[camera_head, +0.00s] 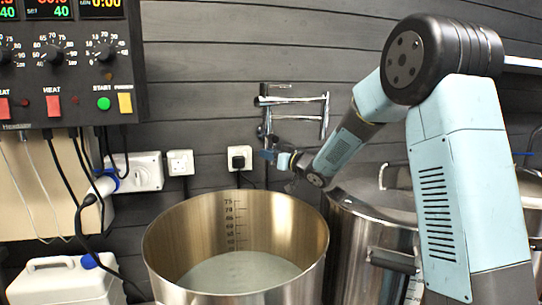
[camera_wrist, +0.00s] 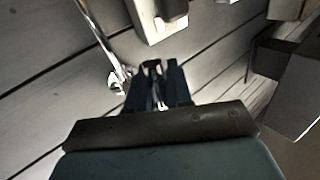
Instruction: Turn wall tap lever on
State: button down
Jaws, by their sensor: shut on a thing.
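The wall tap (camera_head: 290,100) is a chrome fitting on the dark plank wall, with a folded double-jointed spout pointing right. Its lower body runs down to where my gripper (camera_head: 268,155) meets it. In the wrist view my gripper (camera_wrist: 157,92) shows two dark fingers close together, shut on a small, thin metallic piece that looks like the tap lever (camera_wrist: 154,70). The lever is mostly hidden between the fingers. A chrome pipe of the tap (camera_wrist: 105,40) runs up and left beside the fingers in the wrist view.
A large open steel pot (camera_head: 236,240) with pale liquid stands below the tap. A lidded steel pot (camera_head: 375,230) is to its right, under my arm. Wall sockets (camera_head: 180,162) with cables and a control panel (camera_head: 65,60) are at left. A white canister (camera_head: 62,280) stands lower left.

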jog(key=shift+s+a+r+m+t+y, duration=0.15)
jog(key=shift+a+m+t+y, duration=0.3)
jog(key=shift+m, duration=0.55)
jog(key=c, duration=1.1)
grip_release()
jog(key=shift+d, duration=0.1)
